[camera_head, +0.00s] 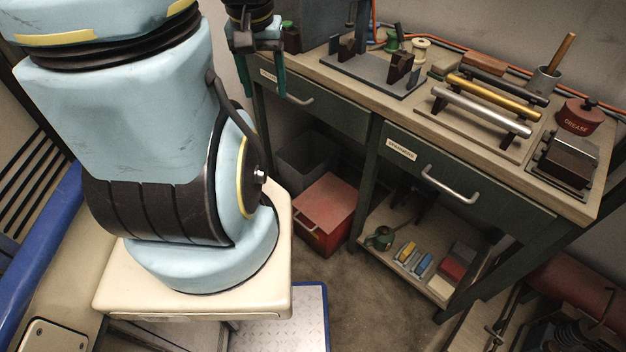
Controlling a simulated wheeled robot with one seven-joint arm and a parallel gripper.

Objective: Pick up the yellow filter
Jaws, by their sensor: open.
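A small yellow block (405,251), which looks like the yellow filter, sits on the low shelf under the workbench. A blue block (422,266) is beside it, with a pale one between them. They are small in the picture, so fine detail cannot be told. My gripper (264,88) is open and empty. It points down at the left end of the workbench, in front of the bench's left drawer, well above and left of the yellow block. Nothing hides the yellow block from the head view.
A green oil can (380,238) stands left of the blocks, and red and cream boxes (455,262) are to their right. The workbench drawer (465,185) overhangs the shelf. A red box (325,210) is on the floor. Metal rods (485,112) lie on the bench top.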

